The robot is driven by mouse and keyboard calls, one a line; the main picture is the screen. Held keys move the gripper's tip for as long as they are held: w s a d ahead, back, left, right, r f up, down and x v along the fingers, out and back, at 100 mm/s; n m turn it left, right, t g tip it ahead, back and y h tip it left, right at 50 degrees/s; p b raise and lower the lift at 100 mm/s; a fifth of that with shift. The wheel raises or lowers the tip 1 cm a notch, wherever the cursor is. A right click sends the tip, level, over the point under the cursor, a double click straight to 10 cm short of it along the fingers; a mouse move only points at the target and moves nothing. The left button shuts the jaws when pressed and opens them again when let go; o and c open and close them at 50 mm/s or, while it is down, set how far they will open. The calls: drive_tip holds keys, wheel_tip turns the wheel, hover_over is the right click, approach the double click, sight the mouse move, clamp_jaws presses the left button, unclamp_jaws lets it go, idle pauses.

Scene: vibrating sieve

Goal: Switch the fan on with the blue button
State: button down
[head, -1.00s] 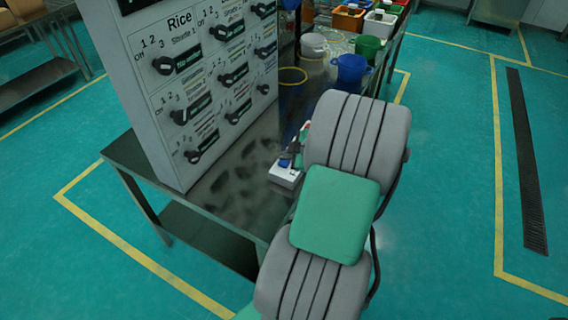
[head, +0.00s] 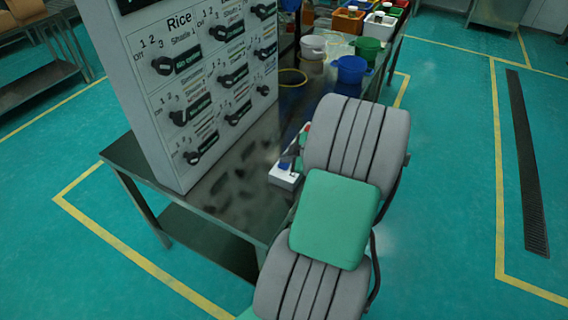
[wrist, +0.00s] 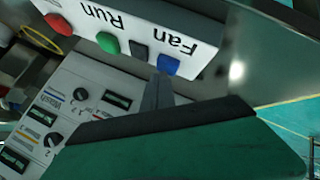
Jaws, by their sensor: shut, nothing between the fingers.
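The white button box (wrist: 200,30) fills the top of the wrist view, with its "Fan" and "Run" labels upside down. It carries a red button (wrist: 58,23), a green button (wrist: 108,42), a black button (wrist: 139,51) and the blue button (wrist: 168,64). My gripper (wrist: 159,82) is shut and empty, its tips right beside the blue button and overlapping its lower edge in the picture. I cannot tell whether they touch. In the head view the box (head: 283,178) sits on the table's near end, partly hidden by my arm, and the blue button (head: 285,164) shows.
A tall grey panel with several knobs (head: 205,90) stands on the dark metal table (head: 225,190), left of the box. Buckets, including a blue one (head: 351,70) and a green one (head: 368,48), stand farther back. The floor to the right is clear.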

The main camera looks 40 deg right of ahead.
sight(287, 165)
drive_tip(key=shift+f, duration=0.25)
drive_tip(key=shift+r, duration=0.1)
idle(0.3)
drive_tip(key=shift+r, duration=0.85)
drive_tip(key=shift+r, duration=0.1)
drive_tip(key=shift+r+p, duration=1.25)
drive_tip(key=shift+r, duration=1.2)
